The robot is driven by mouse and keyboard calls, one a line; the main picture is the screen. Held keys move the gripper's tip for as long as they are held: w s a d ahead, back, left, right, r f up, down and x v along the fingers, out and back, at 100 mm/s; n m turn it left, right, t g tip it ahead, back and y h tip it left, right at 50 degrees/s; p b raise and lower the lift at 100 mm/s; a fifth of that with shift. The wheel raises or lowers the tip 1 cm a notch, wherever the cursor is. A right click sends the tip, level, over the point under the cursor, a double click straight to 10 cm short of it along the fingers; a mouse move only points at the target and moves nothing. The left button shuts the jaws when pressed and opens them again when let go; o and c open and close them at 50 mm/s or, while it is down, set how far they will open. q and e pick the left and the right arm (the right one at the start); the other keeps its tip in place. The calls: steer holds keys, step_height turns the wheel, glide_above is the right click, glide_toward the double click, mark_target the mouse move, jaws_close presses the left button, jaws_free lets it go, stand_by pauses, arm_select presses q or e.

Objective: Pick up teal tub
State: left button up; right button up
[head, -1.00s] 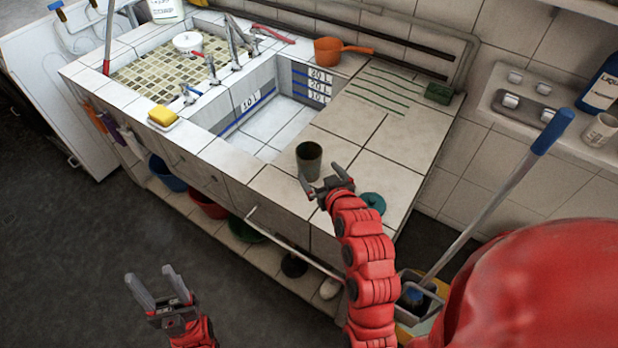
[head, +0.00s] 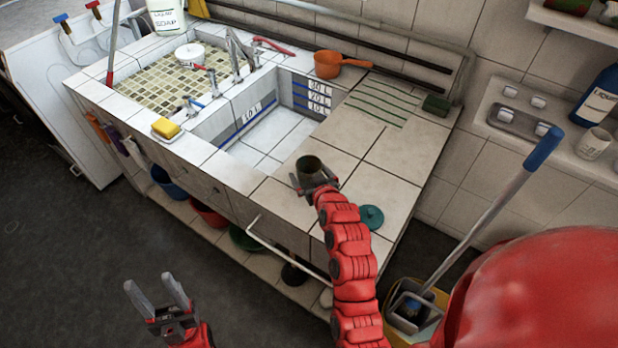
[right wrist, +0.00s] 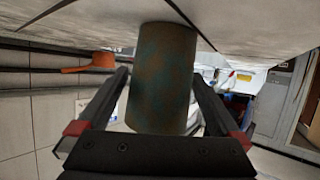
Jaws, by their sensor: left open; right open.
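The teal tub (head: 309,165) is a small dark cylinder with a worn brown and teal surface. It stands upright on the tiled counter, right of the sink basin. The right wrist view, which looks upside down, shows the tub (right wrist: 162,75) between my right gripper's fingers. My right gripper (head: 316,184) is open around the tub's near side, with a gap visible on the finger sides in the wrist view. The fingers partly hide the tub's lower part in the head view. My left gripper (head: 156,288) is open and empty, low over the floor in front of the counter.
A teal lid (head: 371,217) lies on the counter right of my right arm. An orange dipper (head: 328,65) is at the back, a green sponge (head: 436,104) at the back right. A blue-handled mop (head: 500,195) leans at the right. The counter right of the tub is clear.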

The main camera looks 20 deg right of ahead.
steer(key=c, duration=1.3)
steer(key=shift+r, duration=0.15)
steer(key=shift+c, duration=0.2)
